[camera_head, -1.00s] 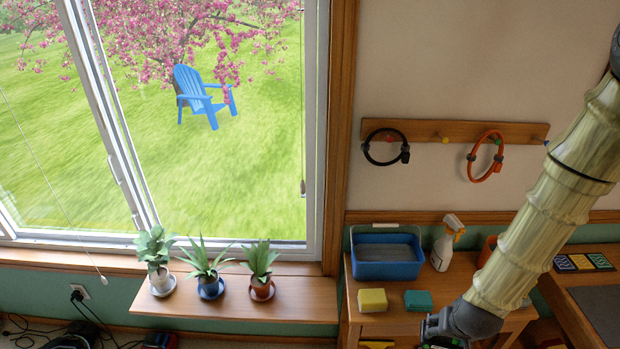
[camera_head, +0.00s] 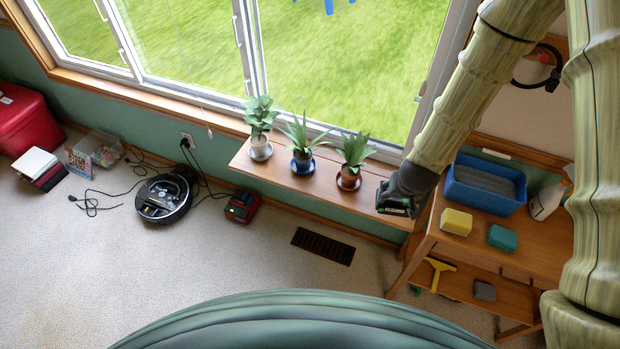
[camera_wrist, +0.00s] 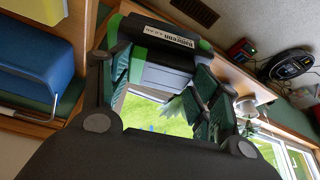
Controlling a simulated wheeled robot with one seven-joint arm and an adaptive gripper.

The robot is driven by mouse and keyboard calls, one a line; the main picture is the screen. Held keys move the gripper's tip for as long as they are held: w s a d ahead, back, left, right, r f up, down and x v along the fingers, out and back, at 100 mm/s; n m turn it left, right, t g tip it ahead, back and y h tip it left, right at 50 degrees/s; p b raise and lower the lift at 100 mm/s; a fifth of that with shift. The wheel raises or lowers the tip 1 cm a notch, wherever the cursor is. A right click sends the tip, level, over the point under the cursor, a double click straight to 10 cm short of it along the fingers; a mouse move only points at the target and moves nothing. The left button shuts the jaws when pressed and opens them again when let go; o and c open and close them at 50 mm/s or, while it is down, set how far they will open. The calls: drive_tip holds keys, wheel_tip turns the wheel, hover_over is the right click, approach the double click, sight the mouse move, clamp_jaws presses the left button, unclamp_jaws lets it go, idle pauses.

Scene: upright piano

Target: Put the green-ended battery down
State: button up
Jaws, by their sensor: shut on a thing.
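The green-ended battery (camera_wrist: 165,72) is a black and grey block with green corners and a white label. In the wrist view it sits between the two fingers of my gripper (camera_wrist: 163,82), which is shut on it. In the head view, my gripper (camera_head: 404,187) points down near the right end of the plant shelf, left of the wooden table. The battery (camera_head: 393,205) shows there as a dark block with a little green at the gripper's end. I cannot tell its height above the shelf.
The plant shelf (camera_head: 275,167) carries three potted plants; its right part looks bare. The table (camera_head: 455,240) holds a blue bin (camera_head: 485,190), a yellow sponge (camera_head: 456,222) and a teal sponge (camera_head: 503,238). A red-black device (camera_head: 242,206) and robot vacuum (camera_head: 165,198) are on the floor.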

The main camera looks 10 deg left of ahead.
drive_tip(key=w+a+f+m+h+b, duration=0.1)
drive_tip(key=w+a+f+m+b, duration=0.3)
drive_tip(key=w+a+f, duration=0.9)
drive_tip(key=shift+n, duration=0.7)
drive_tip(key=d+f+b, duration=0.2)
drive_tip(key=d+b, duration=0.2)
drive_tip(key=d, duration=0.2)
drive_tip(key=w+d+f+b, duration=0.1)
drive_tip(key=d+f+b, duration=0.1)
drive_tip(key=d+b, duration=0.2)
drive_tip(key=w+d+f+b, duration=0.1)
drive_tip(key=d+f+b, duration=0.1)
drive_tip(key=d+b, duration=0.3)
drive_tip(key=shift+d+f, duration=0.2)
drive_tip(key=shift+d, duration=0.55)
drive_tip(key=shift+d+f, duration=0.15)
drive_tip(key=shift+d, duration=0.6)
drive_tip(key=shift+s+f, duration=0.1)
drive_tip(key=shift+f, duration=0.05)
drive_tip(key=o, duration=1.8)
